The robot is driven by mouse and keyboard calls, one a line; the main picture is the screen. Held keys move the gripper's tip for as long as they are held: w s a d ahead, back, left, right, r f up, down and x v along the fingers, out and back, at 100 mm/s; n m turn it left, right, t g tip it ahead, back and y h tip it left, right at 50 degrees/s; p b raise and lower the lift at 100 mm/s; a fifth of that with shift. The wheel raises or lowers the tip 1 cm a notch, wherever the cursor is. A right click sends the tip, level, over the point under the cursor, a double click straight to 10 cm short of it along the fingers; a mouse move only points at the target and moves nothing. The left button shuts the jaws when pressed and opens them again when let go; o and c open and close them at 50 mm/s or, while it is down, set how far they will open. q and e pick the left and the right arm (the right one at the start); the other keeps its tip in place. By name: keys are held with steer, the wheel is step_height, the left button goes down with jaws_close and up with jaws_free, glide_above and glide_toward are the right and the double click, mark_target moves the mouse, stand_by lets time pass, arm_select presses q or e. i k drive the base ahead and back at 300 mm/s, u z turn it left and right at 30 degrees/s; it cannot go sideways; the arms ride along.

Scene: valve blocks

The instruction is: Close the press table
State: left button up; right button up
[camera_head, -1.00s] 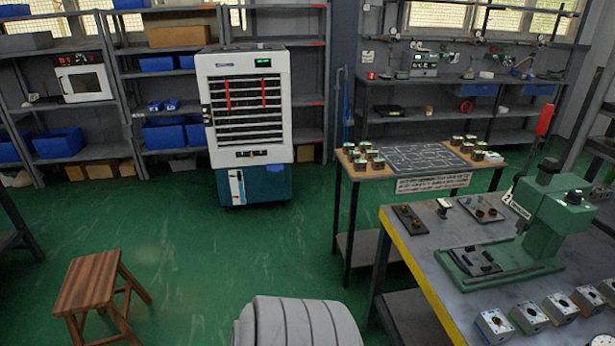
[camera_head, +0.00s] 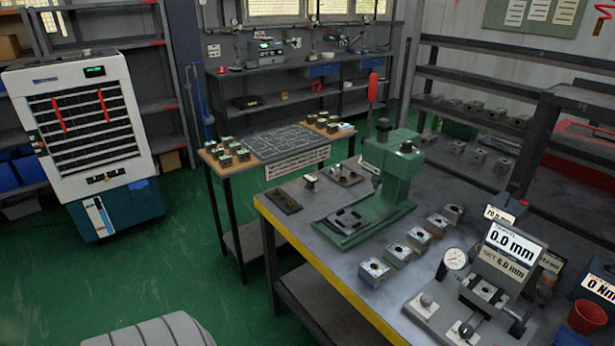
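The green press (camera_head: 396,172) stands on the grey workbench with a yellow front edge (camera_head: 330,285). Its low green base extends left and toward me, with a dark plate and fixture (camera_head: 345,219) on it. The fixture lies in front of the press column, apart from it and uncovered. I cannot tell how far this plate slides. Neither of my grippers is in view.
Several metal blocks (camera_head: 373,272) line the bench right of the press. A gauge station with a 0.0 mm display (camera_head: 513,243) and a red cup (camera_head: 587,316) stand at the right. A smaller table (camera_head: 271,141) is behind left; green floor (camera_head: 165,255) is open at left.

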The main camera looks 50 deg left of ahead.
mark_target(347, 222)
steer(key=u, duration=1.45)
